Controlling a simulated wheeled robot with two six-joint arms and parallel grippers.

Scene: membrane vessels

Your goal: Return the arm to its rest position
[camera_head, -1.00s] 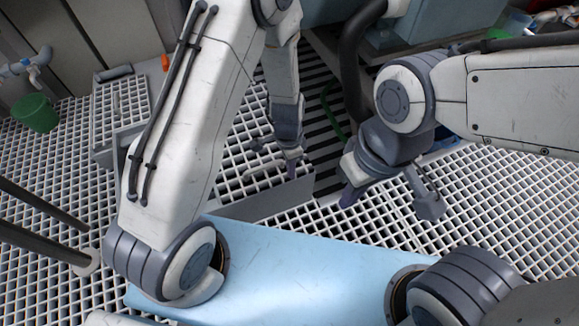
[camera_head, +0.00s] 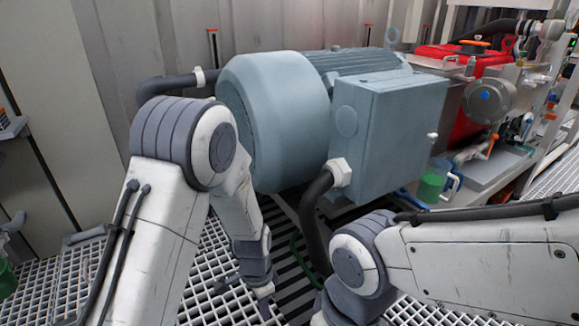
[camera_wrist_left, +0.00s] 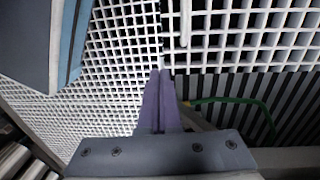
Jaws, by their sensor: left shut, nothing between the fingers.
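My left arm (camera_head: 150,240) comes in from the left, bends at a high elbow, and its forearm (camera_head: 235,205) hangs down over the grating. My left gripper (camera_head: 264,296) points down at the end of it, small and partly cut by my own links. In the left wrist view its two purple fingers (camera_wrist_left: 158,100) lie together, shut and empty, above the white grating. My right arm (camera_head: 480,255) reaches in from the right. Its wrist runs out of the bottom edge, so the right gripper is hidden from view.
A large blue-grey motor (camera_head: 275,115) with a terminal box (camera_head: 385,135) stands just beyond my arms. A black hose (camera_head: 312,215) drops from the box. Red machinery (camera_head: 460,75) and a green cup (camera_head: 431,187) are at the right. A green hose (camera_wrist_left: 235,101) lies near the left fingers.

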